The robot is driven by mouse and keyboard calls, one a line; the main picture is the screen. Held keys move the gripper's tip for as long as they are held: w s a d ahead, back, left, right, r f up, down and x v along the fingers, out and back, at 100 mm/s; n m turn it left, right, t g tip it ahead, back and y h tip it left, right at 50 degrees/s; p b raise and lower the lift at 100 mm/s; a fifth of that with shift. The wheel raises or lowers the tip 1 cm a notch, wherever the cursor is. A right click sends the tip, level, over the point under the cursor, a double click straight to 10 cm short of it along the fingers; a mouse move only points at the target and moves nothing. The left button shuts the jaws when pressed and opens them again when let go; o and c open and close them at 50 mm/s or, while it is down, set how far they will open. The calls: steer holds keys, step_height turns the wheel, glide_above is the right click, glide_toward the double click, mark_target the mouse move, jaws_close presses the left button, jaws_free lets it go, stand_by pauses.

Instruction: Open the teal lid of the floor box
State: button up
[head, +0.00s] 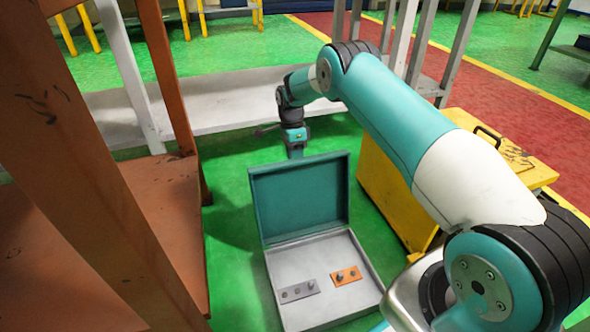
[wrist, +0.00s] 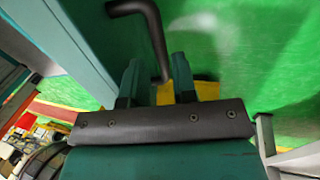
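The floor box (head: 318,255) is open on the green floor in the head view. Its teal lid (head: 300,195) stands up steeply from the far edge, inner side facing me. My gripper (head: 295,150) is just behind the lid's top edge, its fingertips hidden there. In the wrist view, the teal fingers of my gripper (wrist: 158,75) stand apart with a narrow gap. A dark bent bar (wrist: 152,30), apparently the lid's handle, reaches between them; firm contact is not visible. A teal panel (wrist: 75,35), likely the lid, runs along the left.
Inside the box lie a grey plate (head: 298,291) and an orange plate (head: 345,275). A brown rack (head: 165,215) stands close on the left. A yellow cart (head: 395,195) stands on the right, under my arm. A grey low shelf (head: 225,100) lies behind.

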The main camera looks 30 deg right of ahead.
steer(key=shift+b+x, duration=0.3)
steer(key=shift+x, duration=0.9)
